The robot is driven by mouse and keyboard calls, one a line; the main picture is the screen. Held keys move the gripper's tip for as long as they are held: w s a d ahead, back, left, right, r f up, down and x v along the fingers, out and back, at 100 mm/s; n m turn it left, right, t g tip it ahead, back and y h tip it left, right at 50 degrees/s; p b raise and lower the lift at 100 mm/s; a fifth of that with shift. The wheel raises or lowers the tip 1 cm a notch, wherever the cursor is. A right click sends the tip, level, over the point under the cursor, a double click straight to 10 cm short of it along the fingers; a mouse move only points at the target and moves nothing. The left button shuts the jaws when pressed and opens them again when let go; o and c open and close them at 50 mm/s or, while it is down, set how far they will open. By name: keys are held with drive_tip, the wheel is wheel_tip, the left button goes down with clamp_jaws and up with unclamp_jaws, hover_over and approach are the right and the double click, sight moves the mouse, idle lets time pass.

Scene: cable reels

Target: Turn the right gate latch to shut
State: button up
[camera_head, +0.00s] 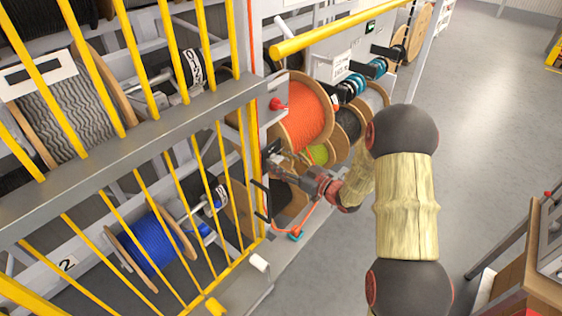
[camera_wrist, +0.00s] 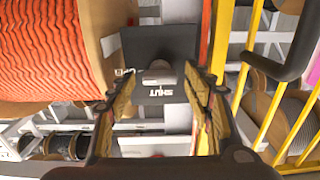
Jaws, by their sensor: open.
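The latch (camera_wrist: 157,68) shows in the wrist view as a grey knob on a dark plate (camera_wrist: 185,43). The word SHUT stands upside down on the plate, just below the knob in the picture. My gripper (camera_wrist: 160,76) is open, with one finger on each side of the knob. I cannot tell whether the fingers touch it. In the head view my gripper (camera_head: 276,164) is at the post beside the yellow gate (camera_head: 243,170), below the orange reel. The latch is too small and covered to make out there.
The orange cable reel (camera_head: 305,112) is close to my gripper; it also fills the left of the wrist view (camera_wrist: 45,50). Yellow bars and a dark handle (camera_wrist: 300,45) stand at right there. A blue reel (camera_head: 150,243) sits behind the gate. Open floor (camera_head: 480,110) lies at right.

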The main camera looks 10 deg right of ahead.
drive_tip(key=shift+c, duration=0.8)
drive_tip(key=c, duration=1)
drive_tip(key=shift+f+n+b, duration=0.1)
drive_tip(key=shift+n+b, duration=0.2)
drive_tip(key=shift+b, duration=0.35)
drive_tip(key=n+b, duration=0.2)
drive_tip(key=b, duration=0.3)
drive_tip(key=shift+f+n, duration=0.2)
drive_tip(key=shift+n, duration=0.2)
drive_tip(key=n+b, duration=0.7)
drive_tip(key=b, duration=0.4)
drive_tip(key=n+b, duration=0.7)
drive_tip(key=b, duration=0.4)
drive_tip(key=shift+s+a, duration=0.15)
drive_tip(key=shift+n, duration=0.4)
